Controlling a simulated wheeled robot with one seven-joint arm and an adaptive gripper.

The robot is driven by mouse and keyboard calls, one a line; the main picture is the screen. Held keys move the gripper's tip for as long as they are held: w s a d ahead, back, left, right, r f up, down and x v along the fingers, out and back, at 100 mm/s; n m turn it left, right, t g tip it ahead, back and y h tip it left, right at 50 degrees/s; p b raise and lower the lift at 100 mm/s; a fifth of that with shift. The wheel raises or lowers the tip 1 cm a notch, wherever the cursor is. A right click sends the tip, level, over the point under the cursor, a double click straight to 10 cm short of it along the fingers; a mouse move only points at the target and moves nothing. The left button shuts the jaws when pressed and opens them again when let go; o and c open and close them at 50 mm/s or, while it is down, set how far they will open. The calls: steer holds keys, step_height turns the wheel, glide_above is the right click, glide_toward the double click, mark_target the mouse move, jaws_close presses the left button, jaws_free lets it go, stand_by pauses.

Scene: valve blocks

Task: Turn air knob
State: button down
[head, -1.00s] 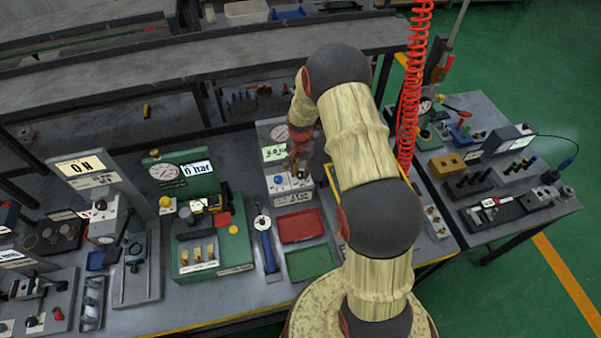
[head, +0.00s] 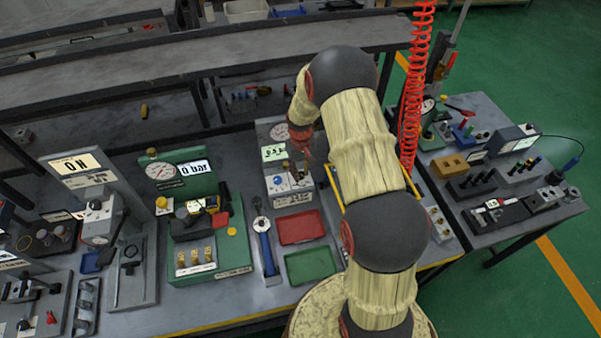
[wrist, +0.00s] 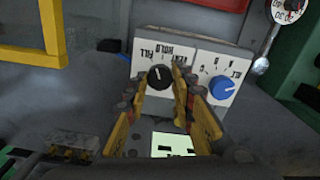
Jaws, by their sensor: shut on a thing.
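A grey control box (head: 290,196) stands on the bench in the head view, with a green-lit display (head: 274,153) above its white knob panel (wrist: 205,60). In the wrist view the panel carries a black knob (wrist: 159,77) with a pale pointer mark and a blue knob (wrist: 222,87). The blue knob also shows in the head view (head: 278,180). My gripper (wrist: 161,92) has its yellowish fingers on either side of the black knob and is shut on it. In the head view my gripper (head: 303,165) hides the black knob.
A round gauge (head: 279,132) sits on the box's upper part. A red tray (head: 301,227) and a green tray (head: 310,264) lie in front of the box. A yellow frame (wrist: 40,50) stands close beside it. A blue-handled tool (head: 267,250) and a green gauge block (head: 190,177) are to the left.

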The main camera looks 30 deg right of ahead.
mark_target(300, 174)
steer(key=shift+n+b, duration=0.3)
steer(key=shift+n, duration=1.6)
steer(key=c, duration=1.6)
jaws_free()
steer(key=shift+o, duration=0.5)
step_height(300, 174, up, 12)
